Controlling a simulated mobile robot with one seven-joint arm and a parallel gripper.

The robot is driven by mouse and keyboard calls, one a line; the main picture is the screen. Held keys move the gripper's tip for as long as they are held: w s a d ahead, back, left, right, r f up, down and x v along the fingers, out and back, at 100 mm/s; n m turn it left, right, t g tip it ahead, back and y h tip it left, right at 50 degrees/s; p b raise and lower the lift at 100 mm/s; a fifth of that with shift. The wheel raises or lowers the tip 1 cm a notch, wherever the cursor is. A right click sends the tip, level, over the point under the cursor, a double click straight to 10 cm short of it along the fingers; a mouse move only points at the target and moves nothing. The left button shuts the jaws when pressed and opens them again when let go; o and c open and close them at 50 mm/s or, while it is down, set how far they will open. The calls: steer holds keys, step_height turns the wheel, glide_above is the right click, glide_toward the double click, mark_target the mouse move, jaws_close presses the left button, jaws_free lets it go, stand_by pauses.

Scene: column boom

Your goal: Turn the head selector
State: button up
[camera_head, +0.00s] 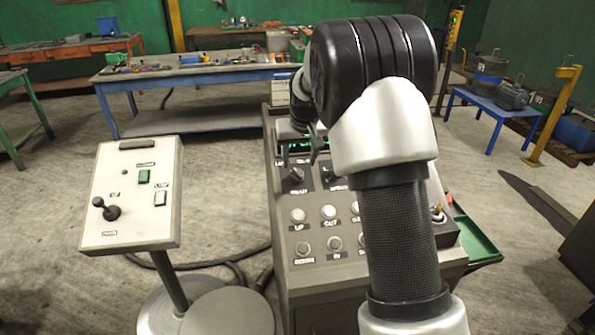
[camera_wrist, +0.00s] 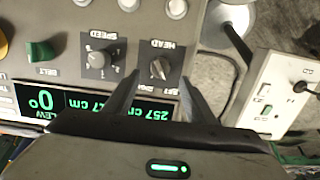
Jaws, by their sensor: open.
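The head selector (camera_wrist: 160,68) is a dark grey knob on a dark square plate marked HEAD on the console. It also shows in the head view (camera_head: 296,175), near the console's left edge. In the wrist view my gripper (camera_wrist: 160,76) is open, with one fingertip on each side of the knob. Nothing is between the fingers except the view of the knob. I cannot tell whether the fingers touch it or are still above it. In the head view the fingers (camera_head: 299,152) come down just behind the knob. The way its pointer faces is hard to read.
The speed knob (camera_wrist: 97,60) sits close beside the head selector, with a green belt switch (camera_wrist: 40,51) beyond it. A lit green display (camera_wrist: 95,104) lies under my fingers. Round push buttons (camera_head: 329,212) fill the lower console. A control pedestal (camera_head: 132,195) stands at left.

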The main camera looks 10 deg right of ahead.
mark_target(298, 171)
steer(key=x, duration=0.7)
steer(key=shift+r, duration=0.1)
steer(key=c, duration=1)
